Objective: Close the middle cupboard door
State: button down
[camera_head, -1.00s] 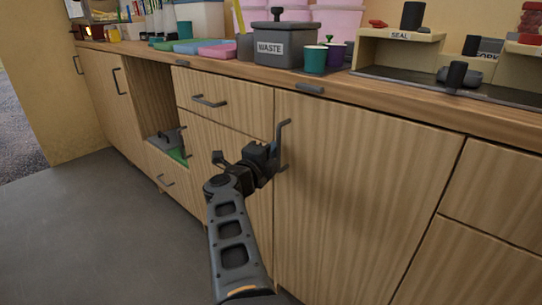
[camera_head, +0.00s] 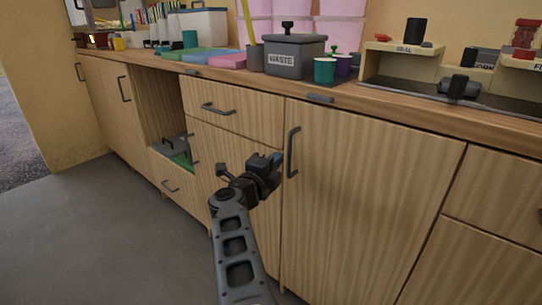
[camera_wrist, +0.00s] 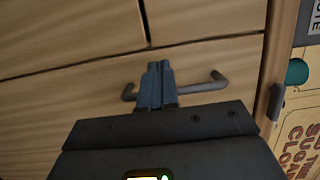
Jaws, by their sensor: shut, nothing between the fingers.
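The middle cupboard door (camera_head: 365,200) is a wide pale wood panel under the counter, with a dark vertical bar handle (camera_head: 292,153) near its left edge. It looks flush or nearly flush with the fronts beside it; a small gap is hard to rule out. My gripper (camera_head: 277,159) is shut and empty, just left of the handle in the head view. In the wrist view the closed fingers (camera_wrist: 158,78) overlap the door handle (camera_wrist: 208,86) and hide its middle. I cannot tell whether they touch the handle or door.
A drawer (camera_head: 235,109) and another door are left of the middle door, beside an open niche (camera_head: 160,105). More fronts (camera_head: 495,195) are at right. The counter (camera_head: 400,112) above holds a grey waste bin (camera_head: 295,57), cups and trays. The grey floor (camera_head: 110,230) is clear.

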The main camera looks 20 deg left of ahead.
jog(key=s+a+p, duration=0.3)
jog(key=s, duration=0.7)
jog(key=shift+p, duration=0.4)
